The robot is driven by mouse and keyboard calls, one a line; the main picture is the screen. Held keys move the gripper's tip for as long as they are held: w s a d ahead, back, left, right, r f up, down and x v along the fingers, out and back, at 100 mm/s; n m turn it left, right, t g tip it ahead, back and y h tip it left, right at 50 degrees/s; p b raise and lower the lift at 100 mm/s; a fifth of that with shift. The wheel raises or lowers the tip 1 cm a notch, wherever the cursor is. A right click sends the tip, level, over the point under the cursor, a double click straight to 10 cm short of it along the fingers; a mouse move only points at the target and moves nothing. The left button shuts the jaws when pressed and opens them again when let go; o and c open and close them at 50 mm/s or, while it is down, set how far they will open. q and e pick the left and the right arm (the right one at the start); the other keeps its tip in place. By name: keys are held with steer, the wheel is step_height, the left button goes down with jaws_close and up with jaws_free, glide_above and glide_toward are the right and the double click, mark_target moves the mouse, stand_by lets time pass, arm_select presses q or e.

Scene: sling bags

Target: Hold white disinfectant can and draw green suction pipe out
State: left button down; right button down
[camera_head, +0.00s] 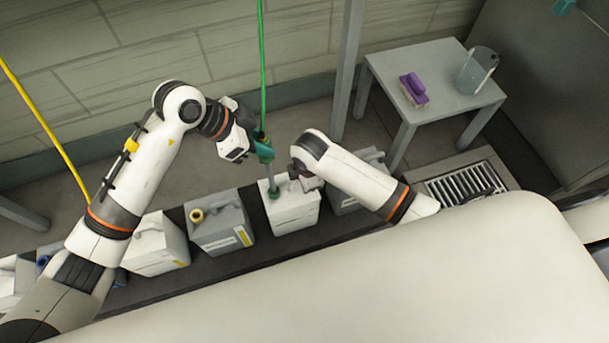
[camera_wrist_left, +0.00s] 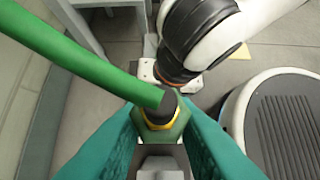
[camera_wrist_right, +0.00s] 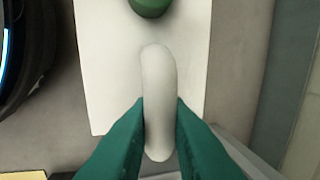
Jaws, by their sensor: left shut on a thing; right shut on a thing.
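The white disinfectant can (camera_head: 293,213) stands upright in the row of cans. My right gripper (camera_head: 303,180) is shut on its pale handle, seen between the teal fingers in the right wrist view (camera_wrist_right: 158,95). The green suction pipe (camera_head: 268,172) stands nearly upright above the can, its lower green part at the can's top. A green round part (camera_wrist_right: 148,5) shows there in the right wrist view. My left gripper (camera_head: 262,150) is shut on the pipe's green upper fitting (camera_wrist_left: 160,130), below the green hose. Whether the pipe's lower end is inside the can is hidden.
A grey can with a yellow cap (camera_head: 220,226) and a white can (camera_head: 155,247) stand to the left, another grey can (camera_head: 347,197) to the right. A green hose (camera_head: 262,60) hangs from above. A side table (camera_head: 440,75) stands at the back right.

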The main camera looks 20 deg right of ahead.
arm_select(q)
steer(key=shift+r, duration=2.45)
steer(key=shift+r, duration=0.1)
steer(key=shift+r, duration=1.9)
arm_select(e)
steer(key=c, duration=1.3)
jaws_free()
